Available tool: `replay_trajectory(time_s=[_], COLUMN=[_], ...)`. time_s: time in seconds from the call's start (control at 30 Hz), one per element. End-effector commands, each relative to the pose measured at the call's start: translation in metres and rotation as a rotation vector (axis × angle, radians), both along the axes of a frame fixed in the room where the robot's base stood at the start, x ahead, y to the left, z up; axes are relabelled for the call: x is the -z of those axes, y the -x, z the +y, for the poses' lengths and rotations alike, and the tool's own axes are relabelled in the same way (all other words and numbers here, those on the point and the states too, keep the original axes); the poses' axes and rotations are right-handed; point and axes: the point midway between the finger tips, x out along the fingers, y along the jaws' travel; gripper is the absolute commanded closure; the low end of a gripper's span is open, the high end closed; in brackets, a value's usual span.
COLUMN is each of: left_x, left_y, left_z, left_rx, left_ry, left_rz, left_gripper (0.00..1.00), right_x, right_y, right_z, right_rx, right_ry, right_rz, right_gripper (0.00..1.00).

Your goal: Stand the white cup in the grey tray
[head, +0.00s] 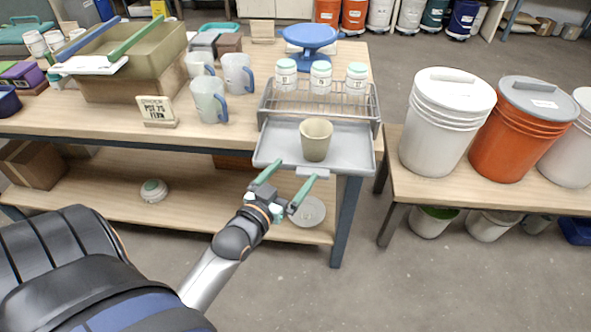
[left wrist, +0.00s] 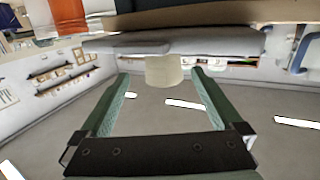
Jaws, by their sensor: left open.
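The white cup, a pale cream tumbler (head: 316,139), stands upright in the grey tray (head: 272,150), toward its middle. The tray sticks out over the table's front edge. My left gripper (head: 289,178) is open and empty, just in front of the tray's front edge, apart from the cup. In the left wrist view the picture is upside down; the cup (left wrist: 164,71) shows beyond and between the open fingers, with the tray (left wrist: 205,46) at its base. My right gripper is not in view.
A wire rack (head: 345,104) with three lidded jars stands behind the tray. Mugs with blue handles (head: 208,98) and a small sign (head: 157,111) stand to the left. A white bucket (head: 445,120) and an orange bucket (head: 515,140) stand on the right bench. A gap separates the tables.

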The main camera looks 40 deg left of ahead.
Motion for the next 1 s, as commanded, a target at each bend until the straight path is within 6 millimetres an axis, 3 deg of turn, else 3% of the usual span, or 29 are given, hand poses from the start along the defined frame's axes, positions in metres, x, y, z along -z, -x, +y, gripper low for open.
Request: replay_trajectory(time_s=[0.07, 0.17, 0.3, 0.43, 0.6, 0.87, 1.0], left_x=[0.023, 0.073, 0.142, 0.181, 0.195, 0.194, 0.181], left_y=[0.007, 0.027, 0.076, 0.120, 0.142, 0.141, 0.142], left_z=[-0.019, -0.060, -0.124, -0.162, -0.179, -0.179, -0.176], left_rx=[0.040, 0.130, 0.270, 0.361, 0.403, 0.402, 0.396], left_ry=[0.008, 0.022, 0.036, 0.039, 0.038, 0.039, 0.038], left_rz=[0.069, 0.225, 0.465, 0.620, 0.688, 0.686, 0.686], left_gripper=[0.00, 0.00, 0.00, 0.00, 0.00, 0.00, 0.00], right_x=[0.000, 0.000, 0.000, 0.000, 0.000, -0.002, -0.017], right_y=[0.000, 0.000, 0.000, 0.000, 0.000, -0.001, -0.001], right_z=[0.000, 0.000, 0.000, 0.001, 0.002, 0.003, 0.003], right_rx=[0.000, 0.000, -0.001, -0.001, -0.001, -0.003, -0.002], right_ry=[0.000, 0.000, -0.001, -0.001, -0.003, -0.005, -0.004], right_rz=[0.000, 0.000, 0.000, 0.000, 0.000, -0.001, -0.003], right_gripper=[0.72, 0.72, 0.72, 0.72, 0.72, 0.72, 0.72])
